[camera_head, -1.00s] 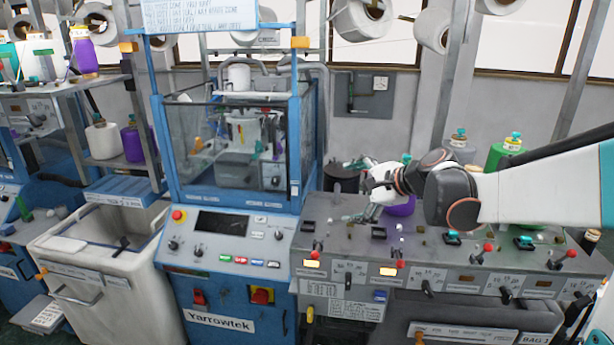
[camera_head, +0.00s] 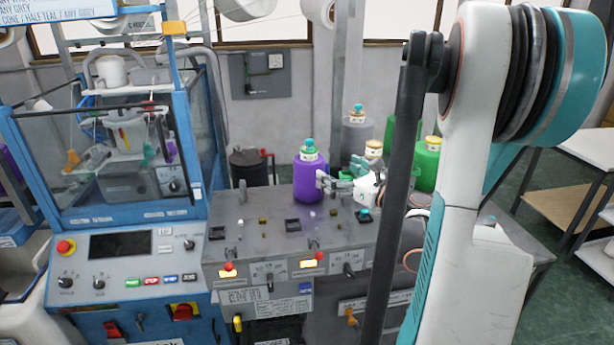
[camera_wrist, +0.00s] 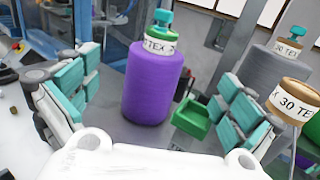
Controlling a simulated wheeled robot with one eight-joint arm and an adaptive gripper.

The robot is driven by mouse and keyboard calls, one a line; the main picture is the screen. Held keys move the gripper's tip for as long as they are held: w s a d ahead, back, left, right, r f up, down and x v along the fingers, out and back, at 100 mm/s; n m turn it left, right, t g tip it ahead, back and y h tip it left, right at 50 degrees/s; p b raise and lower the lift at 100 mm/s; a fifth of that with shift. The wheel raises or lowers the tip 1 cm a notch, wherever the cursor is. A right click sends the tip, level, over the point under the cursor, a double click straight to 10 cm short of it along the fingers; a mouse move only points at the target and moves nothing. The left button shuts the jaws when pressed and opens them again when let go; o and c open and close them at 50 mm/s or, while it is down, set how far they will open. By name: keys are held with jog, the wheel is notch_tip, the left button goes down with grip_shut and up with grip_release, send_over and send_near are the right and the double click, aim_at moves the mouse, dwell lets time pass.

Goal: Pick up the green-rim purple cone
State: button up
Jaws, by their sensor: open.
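The green-rim purple cone (camera_head: 309,178) stands upright at the back of the grey machine top, with a white label, a green rim and a teal knob. It also shows in the wrist view (camera_wrist: 154,85), between and beyond the two finger pads. My gripper (camera_head: 342,178) is open and empty, just right of the cone in the head view, with its fingers pointing towards it. In the wrist view my gripper (camera_wrist: 155,105) has teal pads spread wide on both sides of the cone. I cannot tell whether any pad touches it.
A grey cone (camera_head: 356,135) stands behind, and a green cone (camera_head: 428,165) stands to the right. In the wrist view a small green tray (camera_wrist: 191,117) lies near the right pad. The blue-framed machine (camera_head: 125,245) is at the left. Switches and levers cover the grey panel (camera_head: 290,245).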

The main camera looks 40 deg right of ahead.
aim_at(315, 160)
jog(key=w, duration=1.1)
jog(key=shift+w, duration=0.2)
jog(key=shift+c, duration=0.6)
jog(key=c, duration=1.7)
jog(key=shift+o, duration=0.2)
notch_tip(315, 160, up, 20)
jog(key=p, duration=0.2)
jog(key=shift+p, duration=0.4)
